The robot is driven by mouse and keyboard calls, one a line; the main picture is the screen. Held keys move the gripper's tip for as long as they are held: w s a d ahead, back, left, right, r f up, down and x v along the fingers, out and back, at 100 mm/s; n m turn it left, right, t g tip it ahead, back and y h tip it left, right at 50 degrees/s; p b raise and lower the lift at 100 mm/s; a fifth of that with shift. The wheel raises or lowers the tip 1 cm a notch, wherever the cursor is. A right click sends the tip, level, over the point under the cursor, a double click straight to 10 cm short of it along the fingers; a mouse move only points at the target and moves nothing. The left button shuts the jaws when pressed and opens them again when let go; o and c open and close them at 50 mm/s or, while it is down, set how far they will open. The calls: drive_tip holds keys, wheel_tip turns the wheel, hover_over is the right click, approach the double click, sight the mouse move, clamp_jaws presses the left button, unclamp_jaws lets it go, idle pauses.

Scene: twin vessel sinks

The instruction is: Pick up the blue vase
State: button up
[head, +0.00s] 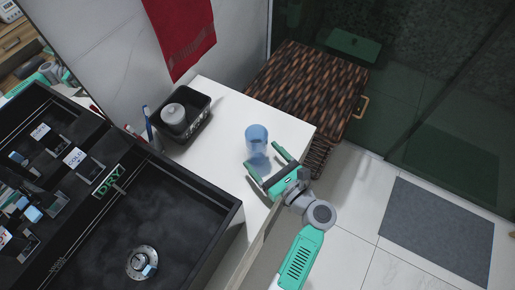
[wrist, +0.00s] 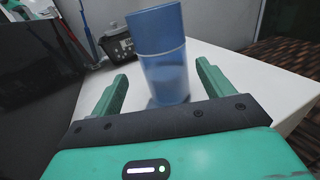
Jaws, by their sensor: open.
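The blue vase (head: 257,139) is a translucent blue cylinder standing upright on the white counter, near its right part. In the wrist view the vase (wrist: 161,52) stands straight ahead, just beyond and partly between the two green fingers. My gripper (head: 264,162) is open, with one finger toward each side of the vase and nothing held. In the wrist view the gripper (wrist: 160,90) shows gaps on both sides of the vase. I cannot tell how far the vase's base lies between the fingers.
A black basket (head: 184,117) with a grey round item stands at the counter's back left. The black sink (head: 170,225) lies to the left. A red towel (head: 184,35) hangs behind. A brown woven hamper (head: 310,85) stands behind the counter. The counter (head: 222,160) around the vase is clear.

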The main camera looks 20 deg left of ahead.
sight(251, 140)
drive_tip(key=shift+x, duration=0.85)
drive_tip(key=b+x, duration=0.1)
drive_tip(key=x, duration=0.1)
drive_tip(key=b+x, duration=0.2)
drive_tip(key=x, duration=0.1)
drive_tip(key=shift+w+d, duration=0.15)
drive_tip(key=shift+w, duration=0.15)
drive_tip(key=shift+c, duration=0.4)
drive_tip(key=c, duration=1.1)
drive_tip(key=shift+r, duration=0.15)
drive_tip(key=shift+r+p, duration=2.7)
drive_tip(key=shift+r, duration=2.15)
